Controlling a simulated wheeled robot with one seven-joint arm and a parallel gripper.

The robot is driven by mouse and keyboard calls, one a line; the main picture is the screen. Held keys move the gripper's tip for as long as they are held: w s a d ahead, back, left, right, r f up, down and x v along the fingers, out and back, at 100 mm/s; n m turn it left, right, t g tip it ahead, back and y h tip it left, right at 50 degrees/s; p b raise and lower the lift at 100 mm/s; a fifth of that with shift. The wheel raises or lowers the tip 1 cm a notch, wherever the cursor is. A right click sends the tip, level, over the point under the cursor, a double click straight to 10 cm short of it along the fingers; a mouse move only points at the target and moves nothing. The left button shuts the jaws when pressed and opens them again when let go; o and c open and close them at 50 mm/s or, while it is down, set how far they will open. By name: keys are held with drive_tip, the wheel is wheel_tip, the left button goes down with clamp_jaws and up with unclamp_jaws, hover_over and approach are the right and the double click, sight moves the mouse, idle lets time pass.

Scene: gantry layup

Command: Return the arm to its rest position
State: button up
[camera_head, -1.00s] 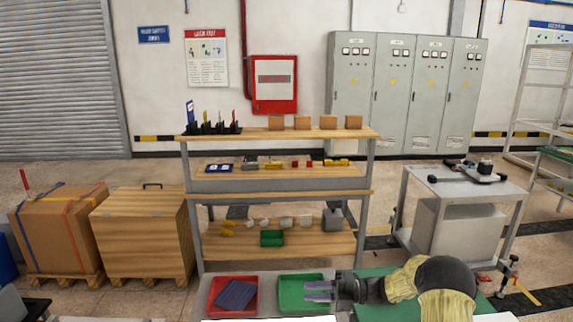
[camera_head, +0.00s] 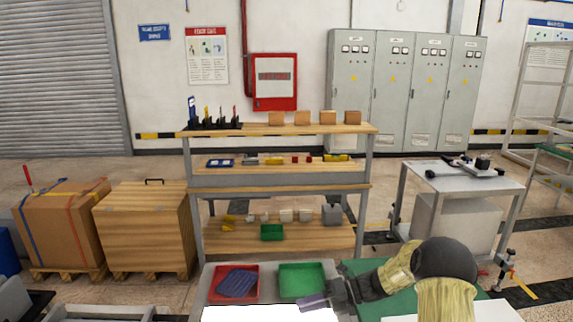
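My gripper (camera_head: 318,302) is low in the picture, at the end of my arm, which comes in from the lower right. Its purple-grey fingers point left, at the front edge of the green tray (camera_head: 303,279). I see no object between the fingers, but they are too small and edge-on to tell whether they are parted. The red tray (camera_head: 222,270) stands to the left and holds a dark blue ribbed piece (camera_head: 238,284). The green tray looks empty.
A wooden shelf unit (camera_head: 280,180) with small parts stands behind the trays. A green mat (camera_head: 362,268) lies under my arm. A grey cart (camera_head: 462,178) stands at right. Wooden crates (camera_head: 148,228) stand at left.

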drive_tip(key=s+f+n+h+b, duration=0.1)
drive_tip(key=s+n+h, duration=0.1)
drive_tip(key=s+n, duration=0.2)
drive_tip(key=s+d+f+n+h+b, duration=0.1)
drive_tip(key=s+f+n+h, duration=0.1)
drive_tip(key=s+n+h, duration=0.1)
drive_tip(key=s+d+f+n+h+b, duration=0.1)
drive_tip(key=s+n+h+b, duration=0.1)
drive_tip(key=s+n+h, duration=0.1)
drive_tip(key=shift+s+d+f+n+g, duration=0.1)
drive_tip(key=shift+s+f+n+g, duration=0.1)
drive_tip(key=shift+s+n, duration=0.4)
drive_tip(key=shift+s+d+f+n+g, duration=0.1)
drive_tip(key=shift+s+n+g, duration=0.15)
drive_tip(key=shift+n, duration=0.55)
drive_tip(key=s+d+n+t+h+b, duration=0.6)
drive_tip(key=s+n, duration=0.5)
drive_tip(key=n, duration=0.8)
wheel_tip(320, 180, up, 14)
drive_tip(key=d+g+p, duration=0.1)
drive_tip(key=p, duration=1.4)
drive_tip(key=shift+f+h+p, duration=0.25)
drive_tip(key=shift+h+p, duration=0.05)
drive_tip(key=shift+h, duration=0.1)
